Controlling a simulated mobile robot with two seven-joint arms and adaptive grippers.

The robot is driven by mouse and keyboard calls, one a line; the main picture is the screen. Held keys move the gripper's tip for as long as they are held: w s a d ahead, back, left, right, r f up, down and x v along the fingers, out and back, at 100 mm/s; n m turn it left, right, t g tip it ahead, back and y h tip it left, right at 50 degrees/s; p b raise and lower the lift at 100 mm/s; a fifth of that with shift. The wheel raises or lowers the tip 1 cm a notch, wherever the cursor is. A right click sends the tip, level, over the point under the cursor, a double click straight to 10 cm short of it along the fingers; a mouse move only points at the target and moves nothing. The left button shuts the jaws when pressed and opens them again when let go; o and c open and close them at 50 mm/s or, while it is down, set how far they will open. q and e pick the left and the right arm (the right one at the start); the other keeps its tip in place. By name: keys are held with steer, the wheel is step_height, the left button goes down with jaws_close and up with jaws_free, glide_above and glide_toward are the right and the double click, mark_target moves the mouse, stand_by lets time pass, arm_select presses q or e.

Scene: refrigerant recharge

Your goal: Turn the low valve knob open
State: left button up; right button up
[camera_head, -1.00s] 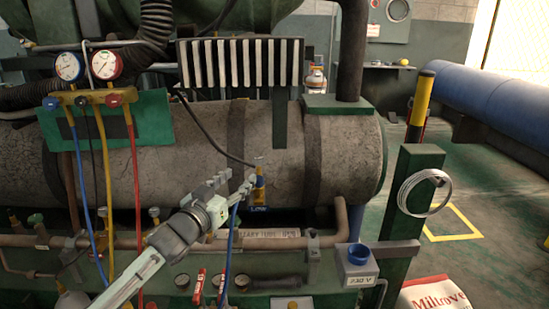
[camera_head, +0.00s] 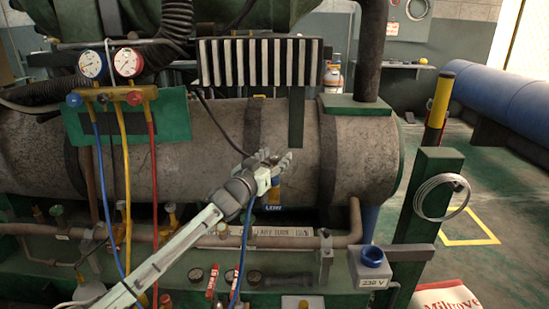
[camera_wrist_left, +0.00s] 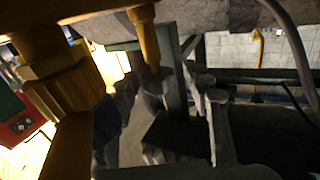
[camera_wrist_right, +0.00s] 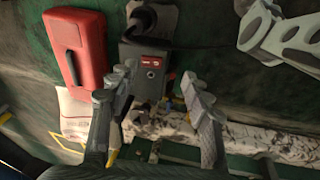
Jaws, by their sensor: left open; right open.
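A small fitting with a blue label (camera_head: 273,208) stands in front of the grey tank; its upper part is hidden behind my left gripper (camera_head: 277,159). The left fingers are open at this fitting; contact cannot be told. In the left wrist view, a yellow stem (camera_wrist_left: 149,42) reaches down by the open left fingers (camera_wrist_left: 187,98), beside a large brass-coloured fitting (camera_wrist_left: 68,85). The gauge manifold has a blue knob (camera_head: 75,99) on its left and a red knob (camera_head: 134,97) on its right. My right gripper (camera_wrist_right: 155,85) is open and empty in its wrist view.
Blue, yellow and red hoses (camera_head: 151,165) hang from the manifold. A horizontal pipe (camera_head: 190,236) runs below the tank. A green post with a wire coil (camera_head: 440,195) stands at right. A dark box (camera_wrist_right: 148,72) and a red case (camera_wrist_right: 76,45) lie below my right gripper.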

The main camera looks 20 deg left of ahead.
arm_select(q)
steer(key=shift+c, duration=0.2)
steer(key=c, duration=1)
jaws_close()
arm_select(e)
steer(key=shift+s+a+f, duration=0.1)
steer(key=shift+s+a, duration=0.15)
steer(key=shift+a, duration=0.2)
